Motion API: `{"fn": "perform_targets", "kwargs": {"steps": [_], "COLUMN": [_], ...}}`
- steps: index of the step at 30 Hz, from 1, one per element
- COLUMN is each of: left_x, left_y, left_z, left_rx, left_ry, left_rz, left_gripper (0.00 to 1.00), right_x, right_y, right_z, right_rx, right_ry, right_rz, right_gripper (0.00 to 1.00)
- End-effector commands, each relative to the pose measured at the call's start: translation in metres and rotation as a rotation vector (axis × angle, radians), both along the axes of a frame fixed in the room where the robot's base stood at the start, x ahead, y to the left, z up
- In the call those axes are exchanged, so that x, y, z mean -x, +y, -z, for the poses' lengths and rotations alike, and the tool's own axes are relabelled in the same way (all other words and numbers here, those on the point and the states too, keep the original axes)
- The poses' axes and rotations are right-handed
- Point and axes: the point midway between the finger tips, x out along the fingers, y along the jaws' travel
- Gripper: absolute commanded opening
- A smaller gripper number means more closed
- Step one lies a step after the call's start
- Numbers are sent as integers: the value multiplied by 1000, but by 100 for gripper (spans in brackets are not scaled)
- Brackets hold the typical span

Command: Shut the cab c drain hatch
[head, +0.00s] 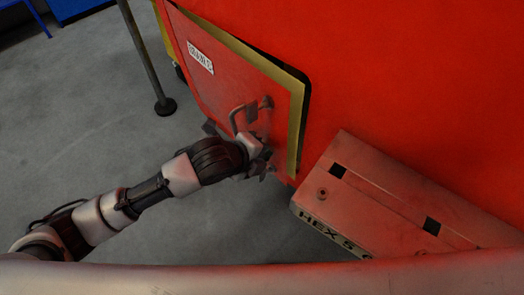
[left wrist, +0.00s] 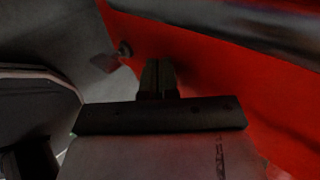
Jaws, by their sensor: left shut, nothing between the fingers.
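The red drain hatch (head: 225,75) is on the side of the large red cab (head: 420,70) in the head view. It carries a small white label (head: 200,58), too small to read surely. Its yellow edge and a dark gap show along the top and right, so it stands ajar. A bar handle (head: 240,112) is on its face near the right edge. My left gripper (head: 266,165) is just below the handle, close to the hatch's lower right; I cannot tell whether it touches. In the left wrist view its fingers (left wrist: 158,78) are shut and empty before a red surface (left wrist: 220,95).
A red-lit box marked "HEX 5" (head: 385,200) stands right of the hatch, against the cab. A grey post with a round foot (head: 165,106) stands left of the hatch. Blue furniture (head: 75,8) is at the far upper left. The grey floor (head: 80,110) at left is clear.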

Motion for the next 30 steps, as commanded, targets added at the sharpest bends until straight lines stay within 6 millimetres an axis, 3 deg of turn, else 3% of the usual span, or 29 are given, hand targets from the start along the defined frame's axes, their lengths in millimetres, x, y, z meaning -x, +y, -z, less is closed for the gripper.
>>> {"fn": "perform_targets", "kwargs": {"steps": [10,19,30], "left_x": [-1,-30,-38], "left_y": [-2,-37,-44], "left_z": [-1,-3,-2], "left_rx": [0,2,7], "left_ry": [0,2,-4], "left_rz": [-4,-117,-144], "left_gripper": [0,0,0], "right_x": [0,5,6], "right_y": [1,3,3], "right_z": [-2,-25,-25], "right_rx": [-1,-6,-5], "right_ry": [-1,3,4], "right_rz": [1,1,0], "right_gripper": [43,43,43]}}
